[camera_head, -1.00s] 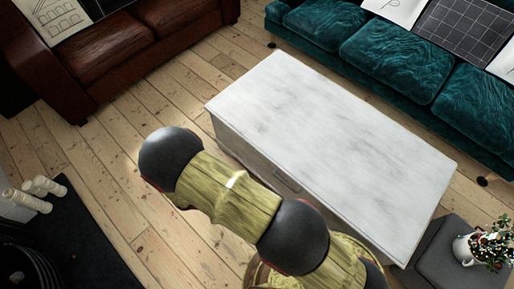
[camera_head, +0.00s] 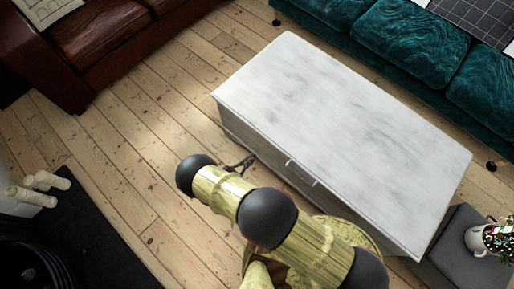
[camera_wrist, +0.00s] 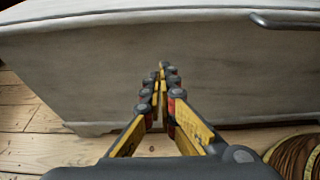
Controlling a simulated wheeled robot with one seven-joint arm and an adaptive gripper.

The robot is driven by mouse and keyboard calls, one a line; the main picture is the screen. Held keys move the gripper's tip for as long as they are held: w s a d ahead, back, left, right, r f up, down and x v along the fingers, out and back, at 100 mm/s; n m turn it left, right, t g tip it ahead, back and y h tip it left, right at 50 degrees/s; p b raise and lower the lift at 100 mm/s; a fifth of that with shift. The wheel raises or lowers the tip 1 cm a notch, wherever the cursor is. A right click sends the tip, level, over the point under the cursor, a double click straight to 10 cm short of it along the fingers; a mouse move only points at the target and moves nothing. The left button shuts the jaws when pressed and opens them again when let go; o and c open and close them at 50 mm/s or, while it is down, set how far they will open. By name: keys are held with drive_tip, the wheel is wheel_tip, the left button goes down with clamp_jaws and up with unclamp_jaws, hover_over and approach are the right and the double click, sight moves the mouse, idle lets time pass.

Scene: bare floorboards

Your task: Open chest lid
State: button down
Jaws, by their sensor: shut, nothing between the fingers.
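The chest (camera_head: 345,125) is a long low box with a pale marbled lid, standing in the middle of the head view. Its lid is shut. A metal handle (camera_head: 303,172) sits on its front side; in the wrist view part of the handle (camera_wrist: 285,21) shows at the top right. My gripper (camera_head: 247,160) is in front of the chest's front face, left of the handle and low beside it. In the wrist view my gripper (camera_wrist: 162,72) has its fingertips together with nothing between them, pointing at the front face (camera_wrist: 85,70). Whether the tips touch the face, I cannot tell.
A teal sofa (camera_head: 415,50) stands behind the chest and a brown leather sofa (camera_head: 100,45) at the upper left. Bare floorboards (camera_head: 130,150) lie left of the chest.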

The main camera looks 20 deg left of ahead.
drive_tip(key=b+x, duration=0.3)
drive_tip(key=x, duration=0.6)
drive_tip(key=shift+w+d+f, duration=0.1)
drive_tip(key=shift+w+f, duration=0.1)
drive_tip(key=shift+s+r+b, duration=0.15)
drive_tip(key=shift+r+b, duration=0.2)
drive_tip(key=shift+r, duration=1.8)
drive_tip(key=shift+r, duration=0.1)
